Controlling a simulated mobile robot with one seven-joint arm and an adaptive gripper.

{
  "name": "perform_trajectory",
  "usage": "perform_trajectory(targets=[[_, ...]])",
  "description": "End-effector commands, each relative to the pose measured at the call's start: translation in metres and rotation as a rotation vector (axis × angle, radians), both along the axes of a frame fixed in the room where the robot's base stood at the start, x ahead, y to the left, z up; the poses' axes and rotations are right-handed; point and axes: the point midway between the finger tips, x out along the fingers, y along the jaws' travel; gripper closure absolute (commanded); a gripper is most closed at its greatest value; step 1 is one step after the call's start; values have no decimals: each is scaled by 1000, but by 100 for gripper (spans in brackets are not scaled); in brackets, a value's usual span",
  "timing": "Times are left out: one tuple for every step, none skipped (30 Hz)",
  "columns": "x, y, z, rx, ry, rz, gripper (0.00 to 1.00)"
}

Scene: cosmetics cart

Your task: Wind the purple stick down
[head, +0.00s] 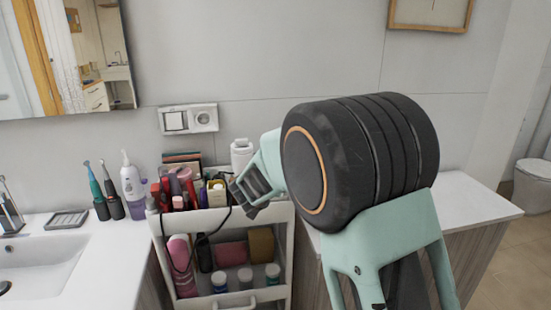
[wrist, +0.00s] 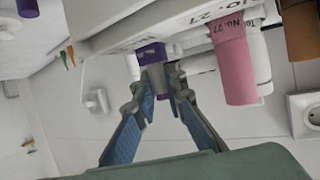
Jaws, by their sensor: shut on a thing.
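The purple stick (wrist: 151,54) shows in the wrist view at the ends of my fingers, with a paler grey part beside the fingertips. My gripper (wrist: 162,83) is shut on it; the blue-padded fingers converge there. How far the stick is wound out cannot be told, as the fingertips cover part of it. In the head view my gripper (head: 252,192) is at the right side of the cart's top tier, and the purple stick cannot be made out clearly there.
The white cart (head: 200,222) holds several crowded cosmetics. In the wrist view a pink stick (wrist: 237,68) is right of the gripper, and a brown one (wrist: 302,30) is farther right. A white bottle (head: 241,155) stands behind the gripper. The sink counter (head: 105,250) is left.

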Motion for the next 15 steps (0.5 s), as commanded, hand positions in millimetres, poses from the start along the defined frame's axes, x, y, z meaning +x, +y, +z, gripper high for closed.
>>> perform_trajectory(targets=[[-1, 2, 5, -3, 8, -19, 100], [-1, 2, 5, -2, 8, -34, 100], [-1, 1, 6, -2, 7, -54, 100], [-1, 2, 5, -3, 7, -67, 100], [-1, 2, 6, -4, 7, -81, 100], [-1, 1, 5, -2, 6, -102, 100], [0, 1, 6, -2, 5, -116, 100], [-1, 1, 5, -2, 5, -130, 100], [-1, 1, 5, -3, 5, -148, 100], [-1, 1, 5, -3, 5, -161, 100], [0, 1, 5, -2, 3, -175, 100], [0, 1, 5, -3, 3, -191, 100], [0, 1, 5, -2, 3, -205, 100], [0, 1, 5, -2, 2, -217, 100], [0, 1, 5, -3, 1, -234, 100]])
